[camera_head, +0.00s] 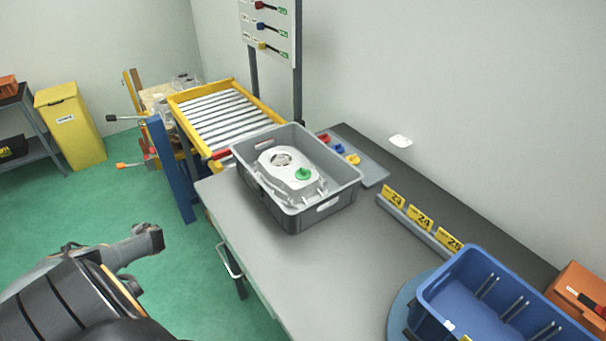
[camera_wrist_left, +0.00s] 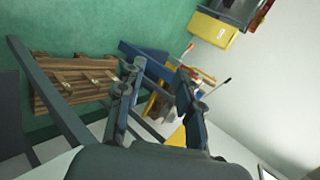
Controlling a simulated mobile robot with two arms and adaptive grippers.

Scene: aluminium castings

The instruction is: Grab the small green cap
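The small green cap (camera_head: 302,174) sits on the light grey aluminium casting (camera_head: 272,177), which lies in a grey crate (camera_head: 318,213) on the table. My left gripper (camera_head: 154,236) is over the green floor, left of the table and well apart from the crate. In the left wrist view my left gripper (camera_wrist_left: 157,78) has its two fingers spread with nothing between them. The cap does not show in the left wrist view. My right gripper is in neither view.
The grey table (camera_head: 270,262) has clear room in front of the crate. A board with red, blue and yellow caps (camera_head: 370,173) lies behind the crate. A roller conveyor (camera_head: 222,108) stands behind left. A blue bin (camera_head: 455,283) and yellow number labels (camera_head: 420,219) are at the right.

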